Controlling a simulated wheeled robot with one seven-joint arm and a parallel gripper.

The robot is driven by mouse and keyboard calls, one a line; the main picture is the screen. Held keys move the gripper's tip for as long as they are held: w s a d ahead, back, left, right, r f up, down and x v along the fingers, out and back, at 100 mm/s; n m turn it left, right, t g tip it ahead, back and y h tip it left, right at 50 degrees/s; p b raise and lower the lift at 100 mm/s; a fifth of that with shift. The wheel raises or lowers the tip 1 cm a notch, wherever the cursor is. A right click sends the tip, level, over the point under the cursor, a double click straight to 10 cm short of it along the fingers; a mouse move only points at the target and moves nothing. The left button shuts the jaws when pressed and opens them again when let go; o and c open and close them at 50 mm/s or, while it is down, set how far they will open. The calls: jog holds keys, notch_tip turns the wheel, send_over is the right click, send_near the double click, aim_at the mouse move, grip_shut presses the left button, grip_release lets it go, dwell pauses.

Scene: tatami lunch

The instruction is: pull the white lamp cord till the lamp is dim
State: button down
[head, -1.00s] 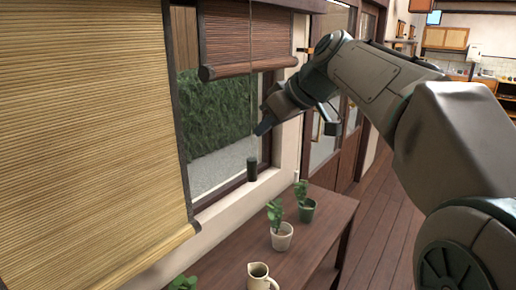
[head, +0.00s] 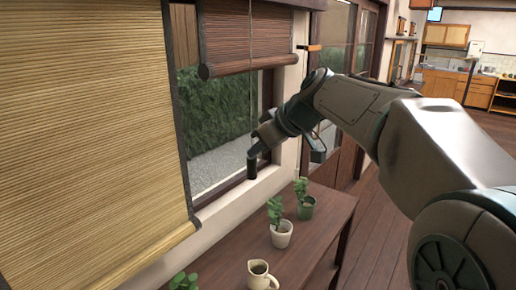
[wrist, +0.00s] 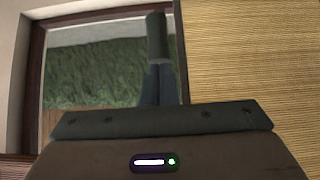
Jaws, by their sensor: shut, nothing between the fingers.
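No lamp and no white lamp cord can be made out in either view. A thin pale cord (head: 250,95) hangs in front of the window, with a dark cylindrical pull (head: 252,168) at its lower end. My gripper (head: 254,152) is shut and empty, its tips at the top of this pull in the head view. In the wrist view the shut fingers (wrist: 160,84) point at the dark pull (wrist: 156,36), which shows just beyond the tips. I cannot tell whether they touch it.
A tan blind (head: 90,120) covers the left; a brown blind (head: 245,38) is rolled partly up over the window. Below, a wooden table (head: 325,225) holds two potted plants (head: 281,235) (head: 306,209) and a jug (head: 260,277). The floor (head: 385,215) at right looks clear.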

jog(key=shift+f+b, duration=1.95)
jog(key=shift+f, duration=0.15)
notch_tip(320, 180, up, 12)
jog(key=p, duration=0.2)
send_over(256, 167)
jog(key=s+d, duration=0.5)
jog(key=d, duration=0.1)
jog(key=shift+w+f, duration=0.1)
jog(key=shift+f, duration=0.1)
jog(key=s+d+f+m+g+h, duration=0.1)
jog(key=s+d+f+m+h, duration=0.1)
jog(key=s+f, duration=0.4)
jog(key=s+d+f+m+h, duration=0.2)
jog(key=s+d+f+m, duration=0.2)
jog(key=f, duration=1)
jog(key=s+d+f+m+g+h, duration=0.1)
jog(key=s+d+f+m+h, duration=0.2)
jog(key=s+f, duration=0.7)
jog(key=shift+f+m+g, duration=0.3)
jog(key=shift+f+m, duration=0.25)
jog(key=shift+m, duration=0.25)
